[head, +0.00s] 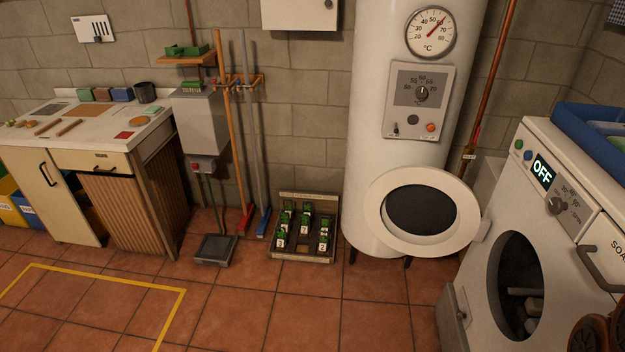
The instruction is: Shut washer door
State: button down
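The washer (477,287) is a white front-loader at the right, with a display reading OFF. Its round door (376,212), a white ring with dark glass, stands wide open. It is swung out to the left of the machine, in front of the white boiler, and joins the washer by a hinge at the door's right edge. The dark drum opening (517,262) is uncovered, and some pale objects lie inside it.
A tall white boiler (363,120) stands behind the door. A crate of green-topped items (304,200) sits by the wall. A workbench (60,122) is at the left, and a blue tray (587,133) tops the washer. The tiled floor in front is clear.

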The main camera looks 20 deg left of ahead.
aim_at(439, 215)
jog(key=u, duration=0.85)
jog(key=i, duration=0.4)
jog(key=u, duration=0.9)
jog(key=i, duration=2.2)
jog(key=z, duration=0.65)
